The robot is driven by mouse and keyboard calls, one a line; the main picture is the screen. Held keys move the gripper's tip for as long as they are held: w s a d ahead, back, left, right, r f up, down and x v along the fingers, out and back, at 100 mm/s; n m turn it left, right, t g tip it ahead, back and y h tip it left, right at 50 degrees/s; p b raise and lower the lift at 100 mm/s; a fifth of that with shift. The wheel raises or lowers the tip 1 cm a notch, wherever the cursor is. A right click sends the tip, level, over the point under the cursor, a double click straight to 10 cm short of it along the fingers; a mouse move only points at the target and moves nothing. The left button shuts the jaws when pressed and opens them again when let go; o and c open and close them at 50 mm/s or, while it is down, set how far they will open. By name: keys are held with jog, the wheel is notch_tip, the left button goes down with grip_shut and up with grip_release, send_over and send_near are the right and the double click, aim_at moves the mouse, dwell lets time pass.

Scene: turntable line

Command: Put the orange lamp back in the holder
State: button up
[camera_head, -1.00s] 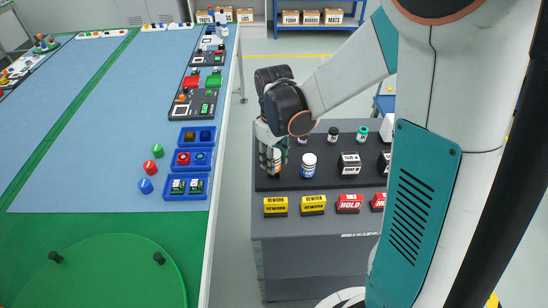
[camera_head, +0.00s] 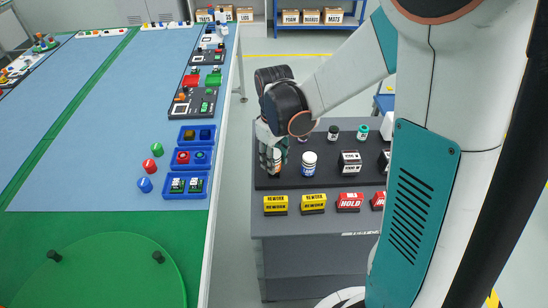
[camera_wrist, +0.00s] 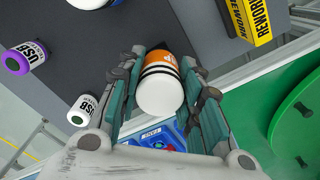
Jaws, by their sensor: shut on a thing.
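My gripper (camera_head: 271,153) is over the left end of the dark tray on the grey cart. Its fingers, also in the wrist view (camera_wrist: 168,75), are shut on a white cylinder with an orange band and black stripes (camera_wrist: 162,92). Its white end faces the wrist camera; a little of its orange side shows in the head view (camera_head: 278,161). I cannot tell whether it touches the tray. Nothing in view is clearly marked as a lamp. A small orange piece (camera_head: 185,91) is on a dark panel on the blue table. I cannot make out which item is the holder.
On the dark tray (camera_head: 262,182), a white bottle (camera_head: 309,165) and black-and-white boxes (camera_head: 349,163) stand close to the right. Yellow rework blocks (camera_head: 276,205) and red hold blocks (camera_head: 349,203) line the cart front. Blue trays (camera_head: 185,188) and a green turntable (camera_head: 95,275) are left.

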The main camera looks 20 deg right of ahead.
jog(key=shift+f+b, duration=0.8)
jog(key=shift+f, duration=0.2)
jog(key=o, duration=1.3)
jog(key=shift+r, duration=0.15)
notch_tip(320, 180, up, 12)
jog(key=shift+f, duration=0.1)
jog(key=shift+s+r+m+t, duration=0.65)
jog(key=shift+s+m+t, duration=0.4)
jog(key=shift+s, duration=1.45)
jog(key=shift+s+r+m+t, duration=0.7)
jog(key=shift+s+t, duration=0.65)
jog(key=shift+s, duration=1.1)
jog(key=shift+s+r+m+t, duration=0.6)
jog(key=shift+s+m+t, duration=0.5)
jog(key=shift+s, duration=1.4)
